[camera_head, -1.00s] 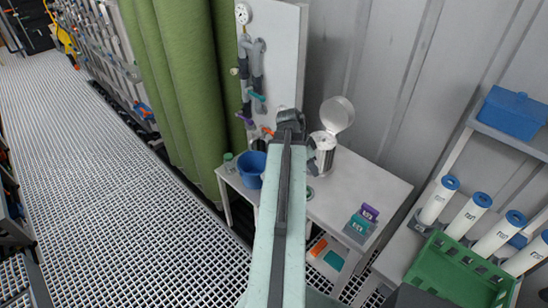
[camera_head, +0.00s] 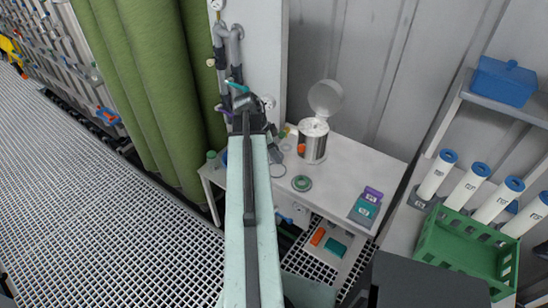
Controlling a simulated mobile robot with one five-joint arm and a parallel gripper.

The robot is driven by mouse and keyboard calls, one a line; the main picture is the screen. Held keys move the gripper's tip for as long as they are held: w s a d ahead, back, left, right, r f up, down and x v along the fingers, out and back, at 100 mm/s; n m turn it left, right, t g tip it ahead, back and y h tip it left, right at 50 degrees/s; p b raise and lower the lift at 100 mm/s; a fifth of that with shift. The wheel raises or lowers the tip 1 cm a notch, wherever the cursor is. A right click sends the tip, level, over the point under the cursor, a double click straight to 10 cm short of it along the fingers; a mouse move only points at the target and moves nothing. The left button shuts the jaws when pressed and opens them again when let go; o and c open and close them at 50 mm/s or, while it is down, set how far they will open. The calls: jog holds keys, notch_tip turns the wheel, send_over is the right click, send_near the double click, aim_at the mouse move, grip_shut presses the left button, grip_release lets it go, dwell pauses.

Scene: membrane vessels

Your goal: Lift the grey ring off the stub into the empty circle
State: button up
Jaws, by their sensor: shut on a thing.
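My gripper (camera_head: 247,108) is in front of the pipework on the pale wall panel, seen from behind along my arm. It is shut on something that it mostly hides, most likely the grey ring. A small pale grey part (camera_head: 268,102) shows at its right side; I cannot tell whether this is the ring or the stub. The stub cannot be made out. A thin dark empty circle (camera_head: 278,171) is on the white bench top, right of my arm. A green ring (camera_head: 301,183) lies to its right.
A steel canister (camera_head: 313,140) with its lid raised stands at the bench's back. Teal and purple blocks (camera_head: 367,207) stand at the right end. Grey pipes (camera_head: 232,50) with coloured handles are beside my gripper. A green crate (camera_head: 465,250) and white cylinders are farther right.

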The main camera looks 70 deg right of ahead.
aim_at(279, 170)
jog(key=shift+s+a+f+b, duration=0.1)
jog(key=shift+f+b, duration=3.1)
jog(key=shift+f, duration=0.1)
jog(key=shift+f, duration=0.2)
jog(key=o, duration=1.4)
jog(key=shift+r, duration=0.1)
jog(key=p+v, duration=0.6)
jog(key=v, duration=0.1)
jog(key=shift+r+p, duration=0.25)
jog(key=shift+p, duration=0.15)
